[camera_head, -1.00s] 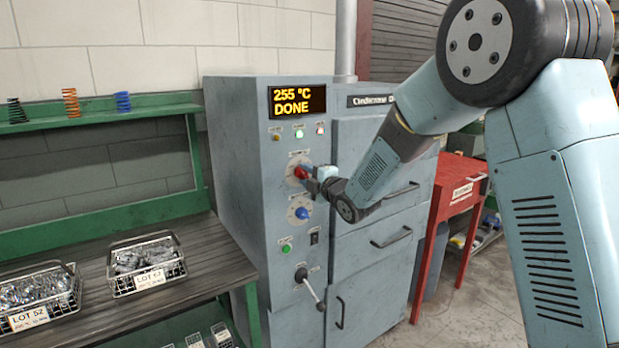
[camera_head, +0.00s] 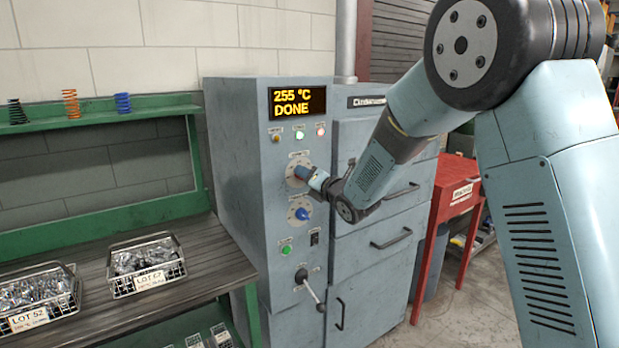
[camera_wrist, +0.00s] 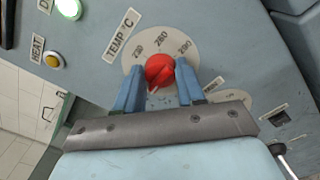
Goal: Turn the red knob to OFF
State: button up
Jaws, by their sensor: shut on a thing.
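The red knob (camera_wrist: 158,70) sits on a pale round dial plate (camera_wrist: 132,58) labelled TEMP °C, with the figures 260 and 290 readable. In the wrist view my gripper (camera_wrist: 160,77) has one blue finger on each side of the knob, shut on it. In the head view the gripper (camera_head: 301,173) covers the knob, and part of the dial plate (camera_head: 292,168) shows beside it. No OFF mark is readable; the lower part of the dial is hidden by the gripper. The display (camera_head: 298,102) above reads 255 °C DONE.
A blue knob (camera_head: 303,213) is just below, with a green button (camera_head: 286,250), a black switch (camera_head: 314,238) and a lever (camera_head: 310,287) further down. A green bench with wire baskets (camera_head: 148,285) stands left. A red stand (camera_head: 455,192) is right of the oven.

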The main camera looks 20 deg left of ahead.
jog(key=shift+s+a+f+n, duration=0.1)
jog(key=shift+f+n, duration=0.05)
jog(key=shift+n, duration=0.45)
jog(key=shift+s+a+f+n, duration=0.1)
jog(key=shift+n, duration=0.5)
jog(key=o, duration=0.8)
jog(key=shift+w, duration=0.1)
jog(key=shift+o, duration=1.2)
jog(key=shift+d+r, duration=0.1)
jog(key=shift+d, duration=0.1)
jog(key=v, duration=1.3)
jog(key=shift+d, duration=0.25)
